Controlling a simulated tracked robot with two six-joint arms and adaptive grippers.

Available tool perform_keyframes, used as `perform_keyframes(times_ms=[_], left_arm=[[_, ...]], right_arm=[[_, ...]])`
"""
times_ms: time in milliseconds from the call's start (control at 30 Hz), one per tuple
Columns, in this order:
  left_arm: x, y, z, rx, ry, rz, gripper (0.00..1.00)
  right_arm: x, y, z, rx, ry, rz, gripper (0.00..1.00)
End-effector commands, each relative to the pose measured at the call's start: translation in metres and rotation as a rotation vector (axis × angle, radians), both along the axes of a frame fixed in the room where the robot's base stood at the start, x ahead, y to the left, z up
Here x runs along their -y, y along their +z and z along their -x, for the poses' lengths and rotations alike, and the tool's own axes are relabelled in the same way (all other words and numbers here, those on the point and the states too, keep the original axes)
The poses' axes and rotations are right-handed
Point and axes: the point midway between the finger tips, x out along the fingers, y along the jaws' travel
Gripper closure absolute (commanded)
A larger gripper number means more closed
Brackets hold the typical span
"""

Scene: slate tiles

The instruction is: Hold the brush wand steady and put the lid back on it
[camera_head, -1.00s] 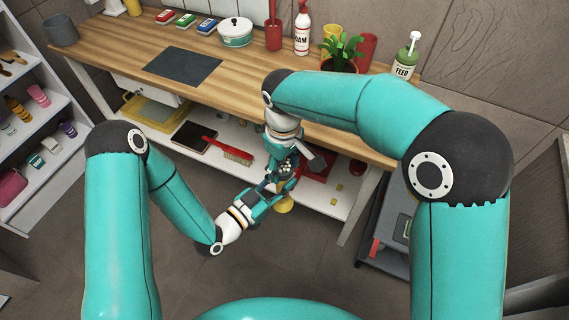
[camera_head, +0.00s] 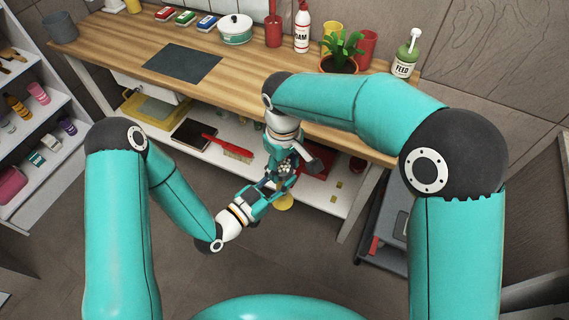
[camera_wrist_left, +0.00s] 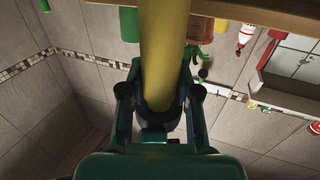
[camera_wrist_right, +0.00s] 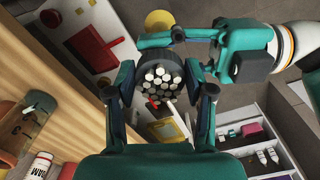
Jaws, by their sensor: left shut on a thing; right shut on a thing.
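The brush wand shows as a thick yellow cylinder (camera_wrist_left: 166,50) in the left wrist view. My left gripper (camera_wrist_left: 160,112) is shut around its dark end. In the head view a yellow part (camera_head: 284,202) shows below my left gripper (camera_head: 270,190). My right gripper (camera_wrist_right: 166,88) is shut on a dark round piece with white dots, which I take as the lid (camera_wrist_right: 160,76). It also shows in the head view (camera_head: 286,168), just above my left gripper. Whether lid and wand touch is hidden by the jaws.
The wooden table (camera_head: 130,38) stands behind, with a potted plant (camera_head: 341,50) and a FEED bottle (camera_head: 406,55). Its lower shelf carries a red brush (camera_head: 230,150) and a yellow bin (camera_head: 155,108). A shelf unit (camera_head: 40,170) stands at left. The floor in front is clear.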

Motion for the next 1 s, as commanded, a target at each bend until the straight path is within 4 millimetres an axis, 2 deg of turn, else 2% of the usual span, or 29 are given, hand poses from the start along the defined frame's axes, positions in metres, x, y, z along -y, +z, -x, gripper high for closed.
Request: perform_keyframes(times_ms=[167,1000], left_arm=[[0.000,0.000,0.000,0.000,0.000,0.000,1.00],[0.000,0.000,0.000,-0.002,0.000,-0.001,1.00]], right_arm=[[-0.002,0.000,0.001,0.001,-0.280,0.000,0.75],[-0.011,0.000,-0.004,0.004,-2.154,0.000,0.75]])
